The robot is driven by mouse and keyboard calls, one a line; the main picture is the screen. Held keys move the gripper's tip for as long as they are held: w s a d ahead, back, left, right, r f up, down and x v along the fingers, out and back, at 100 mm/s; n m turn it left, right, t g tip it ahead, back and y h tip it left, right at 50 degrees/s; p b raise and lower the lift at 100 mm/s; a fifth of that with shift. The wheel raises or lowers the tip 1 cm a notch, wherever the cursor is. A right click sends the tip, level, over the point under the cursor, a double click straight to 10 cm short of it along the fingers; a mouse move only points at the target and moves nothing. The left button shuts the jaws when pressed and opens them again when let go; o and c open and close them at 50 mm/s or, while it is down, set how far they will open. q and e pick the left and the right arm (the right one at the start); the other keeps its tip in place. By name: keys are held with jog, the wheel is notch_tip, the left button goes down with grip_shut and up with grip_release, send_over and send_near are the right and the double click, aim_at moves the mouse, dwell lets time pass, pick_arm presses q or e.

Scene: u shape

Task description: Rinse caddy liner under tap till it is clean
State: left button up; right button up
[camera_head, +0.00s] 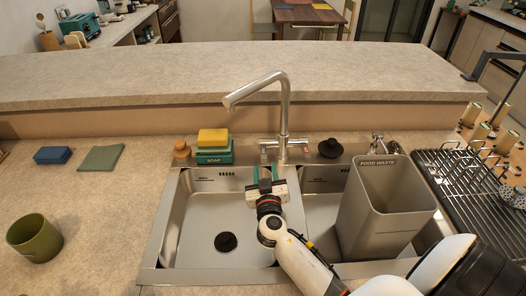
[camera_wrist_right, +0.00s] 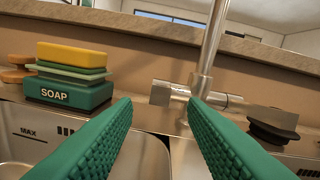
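The caddy liner is the grey bin marked FOOD WASTE (camera_head: 388,207), standing upright in the right basin of the sink. Its inside is mostly hidden, so I cannot tell how clean it is. The steel tap (camera_head: 284,115) rises behind the basins, its spout pointing left over the left basin; no water shows. My right gripper (camera_head: 266,182) is over the sink near the divider, in front of the tap base. In the right wrist view its green fingers (camera_wrist_right: 163,130) are apart with nothing between them, facing the tap's valve body (camera_wrist_right: 190,96). My left gripper is not in view.
A soap block with a yellow sponge (camera_head: 213,139) stands behind the left basin. A black plug (camera_head: 330,148) sits right of the tap. A wire dish rack (camera_head: 480,180) is at the right. A green cup (camera_head: 35,238) stands on the left counter.

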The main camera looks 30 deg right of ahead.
aim_at(262, 145)
jog(key=x, duration=0.9)
grip_shut()
jog(key=shift+r, duration=0.1)
